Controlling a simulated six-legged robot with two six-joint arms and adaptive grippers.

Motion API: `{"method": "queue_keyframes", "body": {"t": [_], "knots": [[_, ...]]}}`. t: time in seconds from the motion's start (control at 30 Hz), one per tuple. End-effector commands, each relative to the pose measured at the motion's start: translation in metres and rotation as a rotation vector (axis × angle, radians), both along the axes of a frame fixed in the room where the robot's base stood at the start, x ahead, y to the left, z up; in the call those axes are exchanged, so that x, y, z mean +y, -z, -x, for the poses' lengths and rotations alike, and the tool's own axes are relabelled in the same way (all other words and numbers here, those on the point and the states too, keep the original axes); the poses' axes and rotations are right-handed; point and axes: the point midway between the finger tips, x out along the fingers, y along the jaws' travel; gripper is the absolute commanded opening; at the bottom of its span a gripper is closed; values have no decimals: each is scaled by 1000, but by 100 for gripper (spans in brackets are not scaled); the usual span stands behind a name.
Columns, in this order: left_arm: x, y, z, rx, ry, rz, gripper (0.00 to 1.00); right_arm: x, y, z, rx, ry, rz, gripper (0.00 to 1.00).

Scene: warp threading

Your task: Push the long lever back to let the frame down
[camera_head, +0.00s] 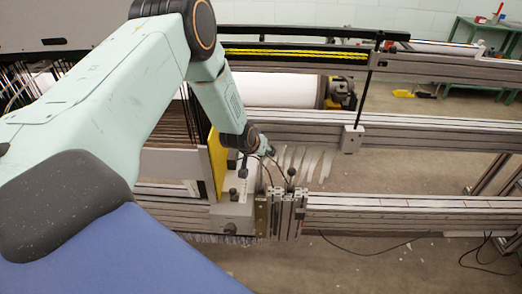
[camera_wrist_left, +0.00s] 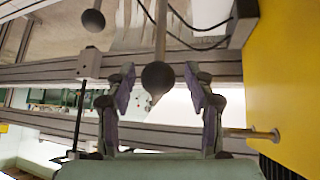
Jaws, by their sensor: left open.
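In the left wrist view a lever with a round dark knob (camera_wrist_left: 158,76) stands between the spread fingers of my left gripper (camera_wrist_left: 160,88). There is a visible gap on each side of the knob. A second round knob (camera_wrist_left: 93,20) shows off to the left, outside the fingers. In the head view my left gripper (camera_head: 269,151) is above the metal block where two knobbed levers stand, a left one (camera_head: 243,173) and a right one (camera_head: 291,172). I cannot tell there which one is between the fingers. My right gripper is not in view.
A yellow plate (camera_head: 217,160) stands close beside my left wrist; it also shows in the wrist view (camera_wrist_left: 285,75). Black cables (camera_wrist_left: 200,38) loop near the levers. Long metal rails (camera_head: 430,132) run to the right. An upright black rod (camera_head: 365,95) stands farther right.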

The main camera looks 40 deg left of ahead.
Motion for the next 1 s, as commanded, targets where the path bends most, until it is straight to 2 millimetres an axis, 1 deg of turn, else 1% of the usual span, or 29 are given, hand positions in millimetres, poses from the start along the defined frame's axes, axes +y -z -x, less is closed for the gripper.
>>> {"method": "queue_keyframes", "body": {"t": [0.17,0.33,0.47,0.8,1.0], "knots": [[-1,1,1,3,1,0,54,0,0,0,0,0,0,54],[-2,-7,7,3,0,2,54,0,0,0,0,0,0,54],[-4,-22,18,2,-2,5,54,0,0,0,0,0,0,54],[-11,-65,54,0,-2,5,54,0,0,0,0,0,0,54],[-14,-83,69,0,-2,2,54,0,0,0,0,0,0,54]]}}
